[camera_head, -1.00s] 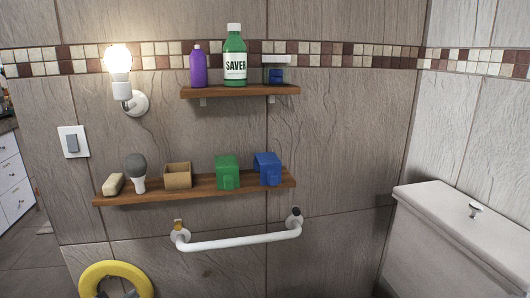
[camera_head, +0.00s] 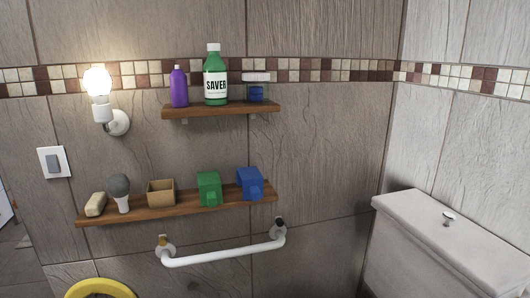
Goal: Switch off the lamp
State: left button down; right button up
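The lamp (camera_head: 98,82) is a bare glowing bulb in a white holder fixed to the tiled wall at the upper left. It is lit. A wall switch (camera_head: 53,163) with a grey rocker in a white plate is on the wall below and left of the lamp. Nothing touches the switch. Neither of my grippers is in view.
An upper shelf (camera_head: 222,110) holds a purple bottle, a green bottle and a jar. A lower shelf (camera_head: 180,210) holds several small items. A white rail (camera_head: 222,255) juts out below it. A yellow ring (camera_head: 100,289) is at the bottom left, a toilet cistern (camera_head: 440,245) at the right.

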aim_at(52, 160)
jog(key=u, duration=1.25)
